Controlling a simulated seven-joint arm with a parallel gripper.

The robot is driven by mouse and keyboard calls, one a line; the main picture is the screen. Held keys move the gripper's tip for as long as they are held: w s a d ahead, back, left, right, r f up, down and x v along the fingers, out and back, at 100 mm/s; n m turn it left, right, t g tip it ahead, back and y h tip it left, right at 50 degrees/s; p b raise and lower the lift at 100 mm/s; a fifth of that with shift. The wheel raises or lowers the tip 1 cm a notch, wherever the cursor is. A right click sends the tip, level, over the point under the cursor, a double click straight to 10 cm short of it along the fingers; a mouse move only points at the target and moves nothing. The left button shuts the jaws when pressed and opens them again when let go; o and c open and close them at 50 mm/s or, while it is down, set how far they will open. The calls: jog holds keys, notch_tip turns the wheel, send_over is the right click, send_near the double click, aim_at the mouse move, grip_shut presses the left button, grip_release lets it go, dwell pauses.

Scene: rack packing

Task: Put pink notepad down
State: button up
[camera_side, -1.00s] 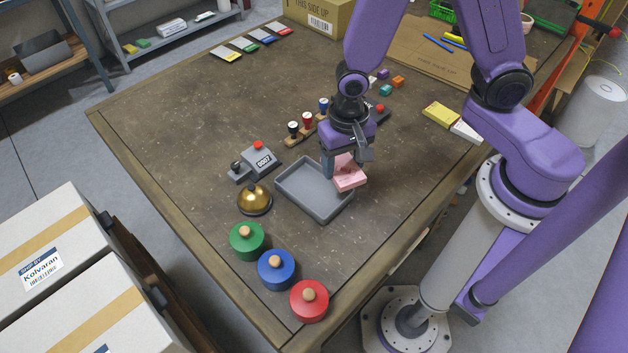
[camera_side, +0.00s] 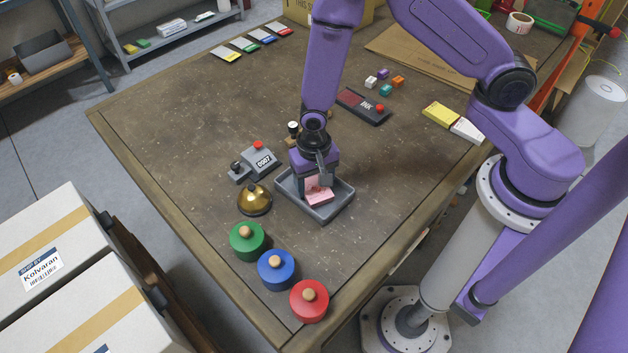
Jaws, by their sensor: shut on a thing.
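The pink notepad (camera_side: 319,197) is between the fingers of my gripper (camera_side: 312,184), which is shut on it. The gripper points down over the grey tray (camera_side: 334,212), and the notepad is within the tray's outline. I cannot tell whether the notepad touches the tray floor. The gripper and wrist hide the tray's back part and some of the notepad.
A brass bell (camera_side: 254,200) and a grey numbering stamp (camera_side: 256,164) stand left of the tray. Green (camera_side: 247,241), blue (camera_side: 276,270) and red (camera_side: 309,300) round knobbed pieces stand in front. An ink pad (camera_side: 362,106) lies behind right. Bare table lies at left.

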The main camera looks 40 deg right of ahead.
aim_at(314, 186)
jog(key=shift+f, duration=0.25)
jog(key=o, duration=0.8)
jog(key=shift+r, duration=0.1)
notch_tip(314, 186, up, 12)
jog(key=f, duration=0.1)
jog(key=s+d+r+n, duration=0.3)
jog(key=s+r+n, duration=0.1)
jog(key=s+n, duration=0.1)
jog(key=s+d+r+n, duration=0.4)
jog(key=s+r+n, duration=0.1)
jog(key=s, duration=0.3)
jog(key=s+d+r+n, duration=0.3)
jog(key=s+r+n, duration=0.2)
jog(key=s+n, duration=0.1)
jog(key=shift+s+d+r+n, duration=0.1)
jog(key=shift+s+d+n, duration=0.05)
jog(key=shift+d+n, duration=0.2)
